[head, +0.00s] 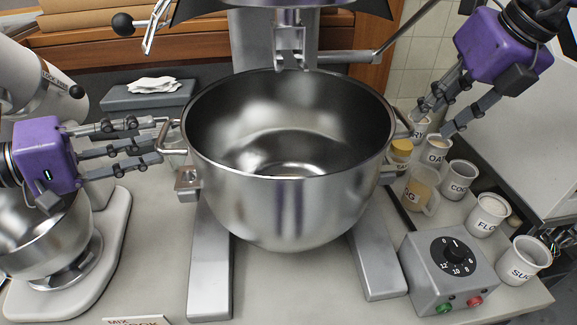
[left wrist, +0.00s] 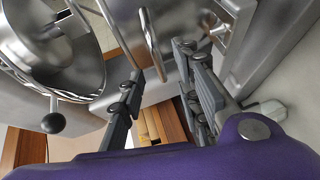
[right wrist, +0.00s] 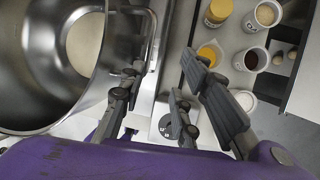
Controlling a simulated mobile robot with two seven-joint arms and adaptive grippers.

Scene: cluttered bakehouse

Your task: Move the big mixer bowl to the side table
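The big mixer bowl (head: 290,205) is an empty steel bowl, upright between the legs of the mixer stand (head: 210,265). It has a wire handle on each side. My left gripper (head: 157,136) is open at the left handle (head: 172,137). In the left wrist view this handle (left wrist: 152,45) lies between the spread fingers (left wrist: 160,75). My right gripper (head: 430,122) is open by the right handle, which is partly hidden in the head view. In the right wrist view that handle (right wrist: 152,38) is close to the left finger of the gripper (right wrist: 165,65). I cannot identify the side table.
A smaller mixer (head: 50,230) stands at the left. At the right are a control box (head: 450,270) with a dial, several labelled cups (head: 489,214) and a jug (head: 421,188) of yellowish contents. A grey box (head: 146,96) with a white cloth is behind.

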